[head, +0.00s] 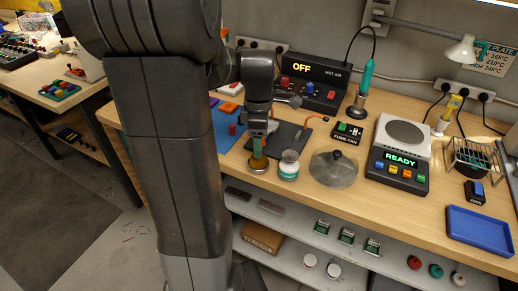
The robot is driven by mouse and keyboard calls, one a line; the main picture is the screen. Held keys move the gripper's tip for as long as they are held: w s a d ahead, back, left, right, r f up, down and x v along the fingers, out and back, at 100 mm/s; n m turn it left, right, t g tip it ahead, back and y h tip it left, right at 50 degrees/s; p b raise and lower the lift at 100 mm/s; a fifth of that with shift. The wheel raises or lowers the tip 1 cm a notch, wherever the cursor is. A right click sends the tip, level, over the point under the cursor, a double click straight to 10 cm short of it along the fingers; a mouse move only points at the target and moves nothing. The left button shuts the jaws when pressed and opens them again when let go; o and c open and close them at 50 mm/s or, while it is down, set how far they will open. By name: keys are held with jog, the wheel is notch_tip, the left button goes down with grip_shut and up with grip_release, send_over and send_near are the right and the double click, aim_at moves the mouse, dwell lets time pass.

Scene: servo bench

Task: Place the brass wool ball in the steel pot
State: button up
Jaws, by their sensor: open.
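My gripper (258,152) points down at the front left of the bench, with its jaws open. A yellowish brass-coloured thing, likely the brass wool ball (259,163), shows right at its fingertips, over or in a small round dish (259,170). I cannot tell whether the fingers touch it. To the right, a round steel lid (333,171) with a dark knob lies near the front edge. I cannot tell whether the steel pot is under it; no open pot shows clearly.
A jar (289,166) stands just right of my gripper. A hot plate (401,152) reading READY, a fume fan switch (347,132), a hot-air station (315,80) and a blue tray (479,230) are on the bench.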

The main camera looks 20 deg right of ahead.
notch_tip(320, 180, up, 7)
dwell(0.3)
